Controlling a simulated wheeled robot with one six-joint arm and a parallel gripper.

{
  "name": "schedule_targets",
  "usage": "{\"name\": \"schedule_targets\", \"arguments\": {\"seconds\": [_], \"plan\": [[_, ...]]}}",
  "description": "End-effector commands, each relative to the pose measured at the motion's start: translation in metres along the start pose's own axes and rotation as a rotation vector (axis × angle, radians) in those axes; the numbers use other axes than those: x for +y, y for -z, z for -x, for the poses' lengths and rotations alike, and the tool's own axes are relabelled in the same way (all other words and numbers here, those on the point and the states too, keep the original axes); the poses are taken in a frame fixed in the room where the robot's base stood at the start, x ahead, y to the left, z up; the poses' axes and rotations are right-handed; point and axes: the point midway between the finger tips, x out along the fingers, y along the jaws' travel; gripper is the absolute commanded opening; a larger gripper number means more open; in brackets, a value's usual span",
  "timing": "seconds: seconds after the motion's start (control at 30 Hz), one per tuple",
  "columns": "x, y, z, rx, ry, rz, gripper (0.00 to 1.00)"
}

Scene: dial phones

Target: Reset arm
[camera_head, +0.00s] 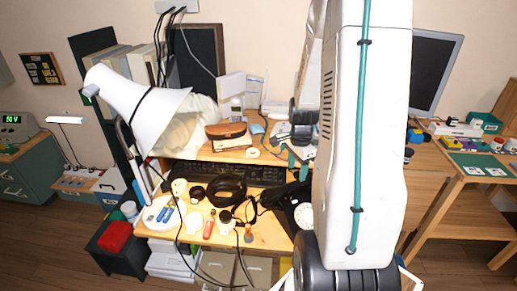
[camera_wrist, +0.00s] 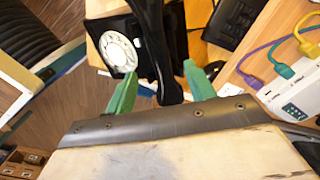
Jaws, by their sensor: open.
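A black dial phone (camera_wrist: 97,30) with a white dial (camera_wrist: 119,52) shows at the top of the wrist view. Its black handset (camera_wrist: 152,40) appears between my fingertips in the picture; I cannot tell how far below them it is. My gripper (camera_wrist: 160,88) is open, its two green fingers spread apart and nothing visibly held. In the head view, the green fingers of my gripper (camera_head: 298,162) hang above the right part of the desk. The phone's white dial (camera_head: 304,215) shows below them, partly hidden by my arm.
A white lamp (camera_head: 140,105) stands at the desk's left. A black keyboard (camera_head: 205,172), headphones (camera_head: 226,190) and loose cables crowd the desk. A white box with coloured plugs (camera_wrist: 298,92) lies right of my gripper. A side table (camera_head: 470,180) stands at the right.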

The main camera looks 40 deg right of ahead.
Motion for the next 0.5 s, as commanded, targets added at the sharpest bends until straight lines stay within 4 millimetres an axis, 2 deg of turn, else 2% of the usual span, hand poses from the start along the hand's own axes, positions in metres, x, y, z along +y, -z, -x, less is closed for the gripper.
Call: {"name": "schedule_targets", "arguments": {"seconds": [0.33,0.43,0.5], "plan": [[0.002,-0.001,0.000,-0.005,-0.010,0.052,0.54],[0.014,-0.007,-0.001,-0.033,-0.058,0.155,0.54],[0.030,-0.014,0.001,-0.067,-0.104,0.255,0.54]]}}
